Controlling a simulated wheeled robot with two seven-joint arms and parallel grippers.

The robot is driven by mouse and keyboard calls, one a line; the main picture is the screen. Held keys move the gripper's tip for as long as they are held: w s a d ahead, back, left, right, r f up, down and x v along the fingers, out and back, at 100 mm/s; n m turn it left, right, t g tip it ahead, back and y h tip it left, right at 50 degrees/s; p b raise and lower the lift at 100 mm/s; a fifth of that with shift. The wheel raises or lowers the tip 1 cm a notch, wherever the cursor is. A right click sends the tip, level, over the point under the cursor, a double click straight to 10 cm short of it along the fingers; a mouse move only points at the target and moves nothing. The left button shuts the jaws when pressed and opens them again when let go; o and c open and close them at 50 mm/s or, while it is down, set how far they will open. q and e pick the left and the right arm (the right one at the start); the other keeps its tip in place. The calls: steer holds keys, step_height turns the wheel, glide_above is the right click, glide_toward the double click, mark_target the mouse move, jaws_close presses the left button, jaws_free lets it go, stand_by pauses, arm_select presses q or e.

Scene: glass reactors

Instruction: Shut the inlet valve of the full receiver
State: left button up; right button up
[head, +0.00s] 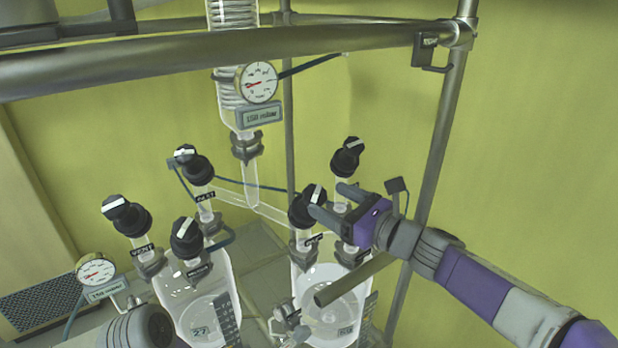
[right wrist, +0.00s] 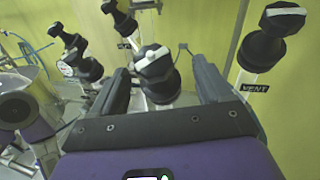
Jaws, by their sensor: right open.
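Two clear glass receivers hang side by side in the head view, the left one (head: 170,290) and the right one (head: 310,280). Which is full is hard to tell. The right receiver's front black valve knob (head: 305,207) has a white bar on top; its label is too small to read surely. My right gripper (head: 326,199) is open beside this knob, its fingers pointing left. In the right wrist view a black knob with a white bar (right wrist: 154,63) stands between the open fingers (right wrist: 160,80), ahead of them, apart from both. My left gripper is not seen.
Another black knob (head: 346,157) rises behind my right gripper. The left receiver carries several knobs, including a vent knob (head: 127,215). A vent knob (right wrist: 268,40) stands close right of the fingers in the right wrist view. A metal rail (head: 230,58) crosses above.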

mark_target(308, 191)
steer(key=shift+a+r, duration=0.3)
steer(key=shift+a, duration=0.65)
steer(key=p+x, duration=0.1)
steer(key=x, duration=0.3)
steer(key=shift+w+d+f, duration=0.2)
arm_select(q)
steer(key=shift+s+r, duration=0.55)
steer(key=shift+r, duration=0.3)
arm_select(e)
steer(key=shift+w+a, duration=0.1)
steer(key=shift+a, duration=0.3)
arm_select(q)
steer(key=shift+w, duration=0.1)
arm_select(e)
steer(key=shift+w, duration=0.15)
